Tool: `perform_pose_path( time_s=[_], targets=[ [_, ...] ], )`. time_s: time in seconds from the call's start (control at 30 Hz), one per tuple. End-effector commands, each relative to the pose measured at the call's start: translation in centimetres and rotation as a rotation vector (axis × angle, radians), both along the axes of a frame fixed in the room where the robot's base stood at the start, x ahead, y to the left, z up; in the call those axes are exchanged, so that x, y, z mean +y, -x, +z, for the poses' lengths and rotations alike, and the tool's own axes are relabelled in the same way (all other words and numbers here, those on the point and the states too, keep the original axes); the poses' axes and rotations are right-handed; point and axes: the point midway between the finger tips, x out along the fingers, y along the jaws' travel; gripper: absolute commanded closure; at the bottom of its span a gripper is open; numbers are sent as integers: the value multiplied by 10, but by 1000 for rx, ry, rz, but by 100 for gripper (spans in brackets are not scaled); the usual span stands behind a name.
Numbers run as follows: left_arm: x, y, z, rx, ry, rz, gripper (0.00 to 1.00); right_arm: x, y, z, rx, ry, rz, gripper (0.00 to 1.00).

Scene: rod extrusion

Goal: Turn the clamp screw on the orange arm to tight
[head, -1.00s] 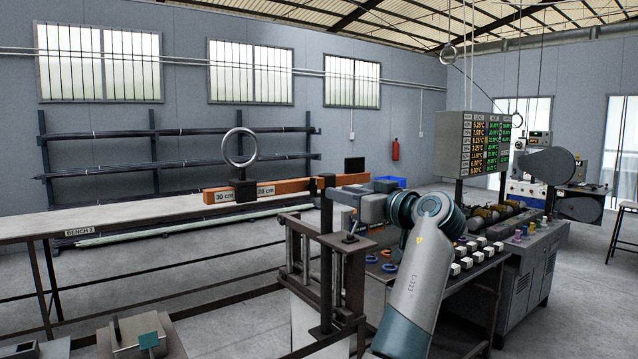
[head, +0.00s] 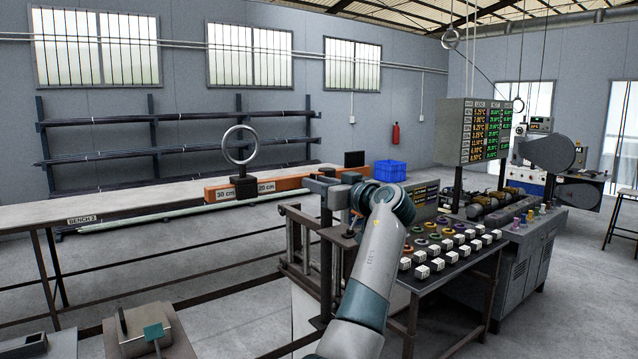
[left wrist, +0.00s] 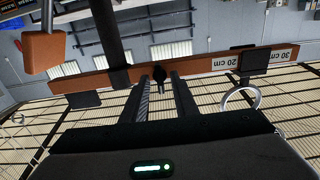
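The orange arm (head: 290,184) is a level bar marked 30 cm and 20 cm. A dark slider with an upright metal ring (head: 239,146) sits on it. The left wrist view shows the orange arm (left wrist: 200,65) upside down, with the ring (left wrist: 240,97) at right. A small dark knob (left wrist: 158,80), apparently the clamp screw, shows at the bar between my left fingers. My left gripper (left wrist: 161,88) is open with one finger on each side of it; contact cannot be told. In the head view my left gripper (head: 322,187) is at the arm's right end, its fingertips unclear. My right gripper is out of view.
A dark post and frame (head: 326,260) stand beneath my left arm. A table with white blocks and coloured rings (head: 430,240) is to the right. A long bench (head: 130,205) lies behind at left. An orange block (left wrist: 44,52) hangs near the post in the left wrist view.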

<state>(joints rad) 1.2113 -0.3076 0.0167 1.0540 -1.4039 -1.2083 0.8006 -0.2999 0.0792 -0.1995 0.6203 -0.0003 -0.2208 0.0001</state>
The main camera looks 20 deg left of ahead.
Motion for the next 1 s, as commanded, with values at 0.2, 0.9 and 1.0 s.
perform_pose_path(
  time_s=[0.2,0.9,1.0],
  targets=[
    [0,0,0,0,0,0,100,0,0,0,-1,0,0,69],
    [-1,-1,1,166,-131,0,100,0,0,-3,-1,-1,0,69],
    [-1,-1,1,230,-181,0,100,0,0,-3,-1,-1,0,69]
  ],
)
